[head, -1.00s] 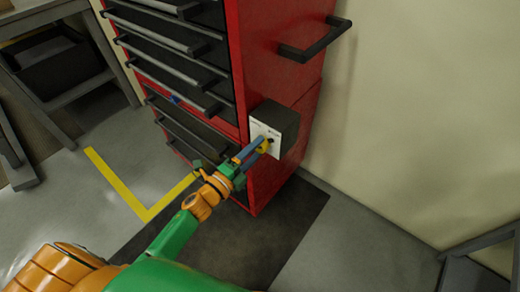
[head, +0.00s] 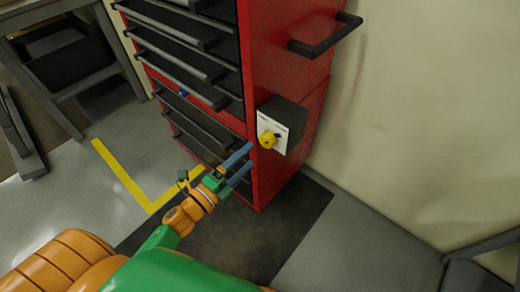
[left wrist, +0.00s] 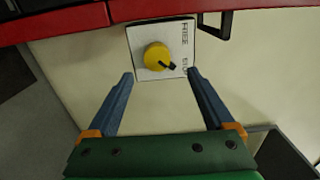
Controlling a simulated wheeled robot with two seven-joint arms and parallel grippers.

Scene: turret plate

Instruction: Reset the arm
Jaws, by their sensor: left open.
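My left gripper (head: 243,165) is open and empty, just short of a box with a white plate (head: 271,132) on the side of the red cabinet. A yellow round knob (head: 267,140) with a black pointer sits on the plate. In the left wrist view the knob (left wrist: 157,56) lies ahead, beyond and between the two blue fingers (left wrist: 160,88), not touched by them. Its black pointer (left wrist: 167,66) points toward the lower right, near lettering on the plate that I cannot read for sure. My right gripper is not in view.
The red cabinet (head: 292,80) has black drawers with bar handles and a black side handle (head: 325,40). A bench with a dark bin (head: 65,62) stands at the upper left. A pale wall (head: 430,120) is on the right. A dark mat (head: 290,215) lies in front.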

